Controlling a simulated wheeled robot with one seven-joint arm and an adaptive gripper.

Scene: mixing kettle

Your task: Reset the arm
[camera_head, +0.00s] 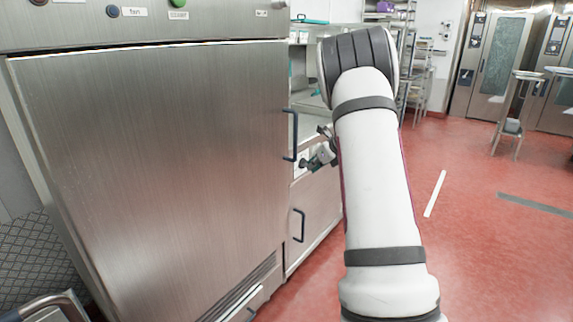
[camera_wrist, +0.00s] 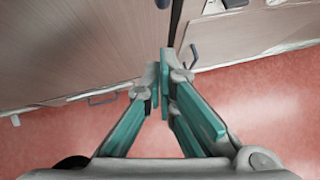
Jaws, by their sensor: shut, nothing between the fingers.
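My arm (camera_head: 372,170) stands raised at the centre right of the head view, a white tube with dark bands. My gripper (camera_head: 318,160) shows partly behind it, in front of the steel cabinet's right edge and close to a dark handle. In the wrist view my gripper (camera_wrist: 164,75) has its teal-lined fingers together at the tips, with nothing between them. Beyond the fingertips are steel doors and the red floor. I cannot tell the exact gap between gripper and cabinet.
A large steel cabinet (camera_head: 150,170) with a dark handle (camera_head: 290,135) fills the left. A lower unit with a second handle (camera_head: 299,225) stands beside it. A trolley rack (camera_head: 420,75) and steel ovens (camera_head: 495,60) stand at the back. Red floor (camera_head: 480,240) on the right is open.

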